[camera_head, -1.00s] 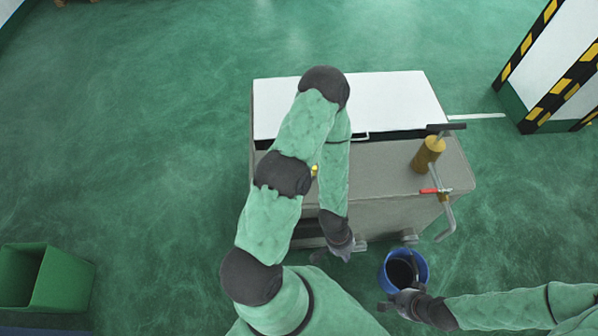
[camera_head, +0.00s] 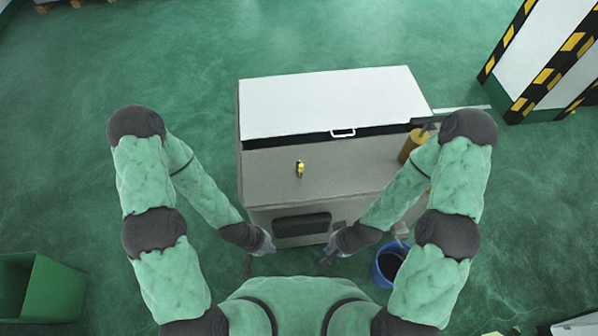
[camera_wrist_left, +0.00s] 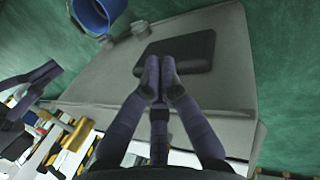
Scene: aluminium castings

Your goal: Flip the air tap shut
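The grey cabinet (camera_head: 270,180) with a white lid stands before me. A small yellow fitting (camera_head: 300,169) sits on its sloped front. A brass cylinder (camera_head: 411,148) stands at its right, partly behind my right arm. The red-handled lever on the pipe there is hidden in the head view now. I cannot tell for certain which fitting is the air tap. My left gripper (camera_head: 249,262) is low before the cabinet's front, with its fingers together and empty in the left wrist view (camera_wrist_left: 160,70).
A blue bucket (camera_head: 385,276) with dark contents stands on the floor right of my right gripper. A dark panel (camera_head: 302,224) is on the cabinet's lower front. A green bin (camera_head: 50,290) is at the far left. A striped pillar (camera_head: 545,60) stands at the back right.

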